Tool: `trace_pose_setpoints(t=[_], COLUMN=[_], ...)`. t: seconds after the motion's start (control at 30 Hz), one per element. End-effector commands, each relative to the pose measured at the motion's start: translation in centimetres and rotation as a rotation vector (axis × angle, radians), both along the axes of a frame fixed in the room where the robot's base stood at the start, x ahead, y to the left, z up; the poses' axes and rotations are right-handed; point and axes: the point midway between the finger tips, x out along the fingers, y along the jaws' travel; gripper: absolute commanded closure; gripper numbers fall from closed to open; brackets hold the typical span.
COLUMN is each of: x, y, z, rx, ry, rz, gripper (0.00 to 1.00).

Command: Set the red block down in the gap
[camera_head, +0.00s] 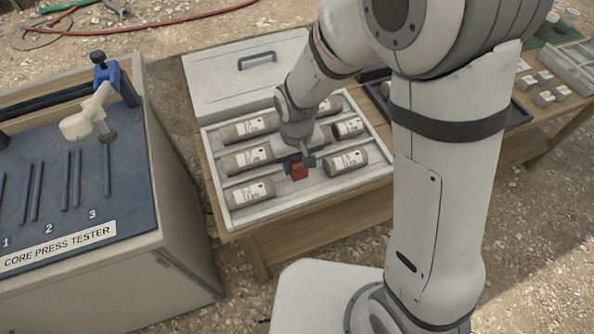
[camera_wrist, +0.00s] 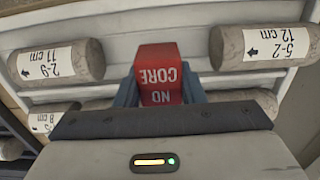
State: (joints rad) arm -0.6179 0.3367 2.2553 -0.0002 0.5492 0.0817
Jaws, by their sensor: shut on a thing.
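My gripper (camera_head: 298,161) is shut on the red block (camera_head: 298,171), low over the middle of the white core tray (camera_head: 378,174). In the wrist view the red block (camera_wrist: 158,72) is held between the fingers and reads "NO CORE". It is in the gap between a core marked 2-9, 11 cm (camera_wrist: 62,63) on the left and a core marked 5-2, 12 cm (camera_wrist: 265,47) on the right. Whether the block touches the tray floor I cannot tell. My arm hides part of the tray in the head view.
Several labelled cores lie in the tray rows, such as one (camera_head: 250,192) at the front left and one (camera_head: 347,161) at the front right. The tray's lid (camera_head: 222,86) stands open behind. A core press tester (camera_head: 75,180) stands at left.

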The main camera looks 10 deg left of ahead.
Motion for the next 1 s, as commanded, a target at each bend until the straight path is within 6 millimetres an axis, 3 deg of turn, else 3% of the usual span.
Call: trace_pose_setpoints(t=[0.33,0.7,0.73,1.0], x=[-0.3,-0.2,-0.2,-0.3], y=[0.3,0.4,0.4,0.4], z=[-3.9,-4.5,-4.4,-4.3], rx=[-0.001,0.001,0.001,0.001], ry=[0.002,-0.001,-0.001,-0.001], rz=[0.009,0.011,0.011,0.011], gripper=[0.86,0.86,0.63,0.42])
